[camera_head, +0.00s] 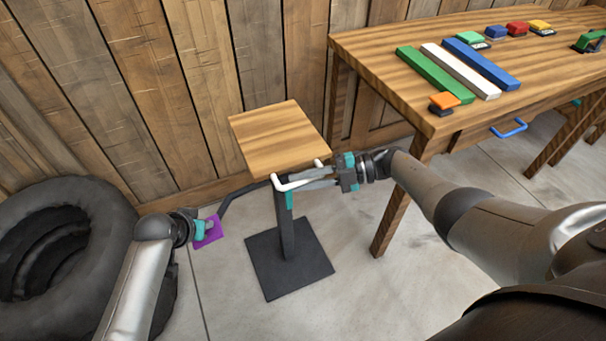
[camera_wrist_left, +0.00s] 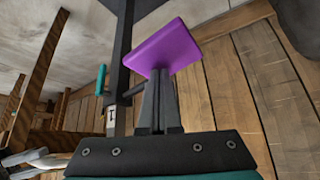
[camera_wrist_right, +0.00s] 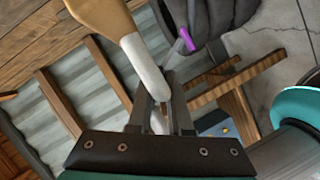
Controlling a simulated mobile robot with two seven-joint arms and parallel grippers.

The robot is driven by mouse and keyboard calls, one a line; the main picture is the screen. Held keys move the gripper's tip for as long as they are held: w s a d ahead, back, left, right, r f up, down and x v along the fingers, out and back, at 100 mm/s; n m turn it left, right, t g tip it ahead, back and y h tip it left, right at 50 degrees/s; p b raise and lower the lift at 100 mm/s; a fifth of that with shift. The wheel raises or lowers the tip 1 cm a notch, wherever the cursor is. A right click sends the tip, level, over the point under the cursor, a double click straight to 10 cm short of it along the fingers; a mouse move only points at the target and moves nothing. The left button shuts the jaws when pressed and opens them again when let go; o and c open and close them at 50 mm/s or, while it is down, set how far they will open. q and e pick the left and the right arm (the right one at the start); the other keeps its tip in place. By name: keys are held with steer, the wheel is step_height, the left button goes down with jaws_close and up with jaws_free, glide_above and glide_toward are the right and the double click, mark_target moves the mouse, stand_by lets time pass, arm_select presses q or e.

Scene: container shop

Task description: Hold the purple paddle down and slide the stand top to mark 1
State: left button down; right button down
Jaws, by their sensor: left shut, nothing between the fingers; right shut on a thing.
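The stand has a square wooden top (camera_head: 278,138), a dark post (camera_head: 287,232) and a flat dark base (camera_head: 260,268). A white handle (camera_head: 284,186) runs along the top's front edge; it also shows in the right wrist view (camera_wrist_right: 146,66). My right gripper (camera_head: 284,184) is shut on this handle. The purple paddle (camera_head: 203,240) is on a dark arm left of the post. My left gripper (camera_head: 210,227) is shut and empty, its tips at the paddle's face; the left wrist view shows them against the paddle (camera_wrist_left: 165,46). A marked scale (camera_wrist_left: 111,120) on the post is too small to read.
A wooden table (camera_head: 370,50) at the right holds green, white and blue bars (camera_head: 484,64) and several small coloured blocks. A blue handle (camera_head: 508,130) is on its front. A large tire (camera_head: 60,250) lies at the left. A plank wall stands close behind the stand.

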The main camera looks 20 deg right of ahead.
arm_select(q)
steer(key=shift+s+f, duration=0.1)
steer(key=shift+f, duration=0.05)
arm_select(e)
steer(key=shift+d+f, duration=0.1)
steer(key=shift+f, duration=0.05)
steer(key=c, duration=0.8)
jaws_free()
steer(key=shift+c, duration=0.2)
steer(key=v, duration=1.2)
arm_select(q)
step_height(320, 180, up, 7)
steer(key=p, duration=0.8)
arm_select(e)
step_height(320, 180, up, 8)
steer(key=shift+w, duration=0.1)
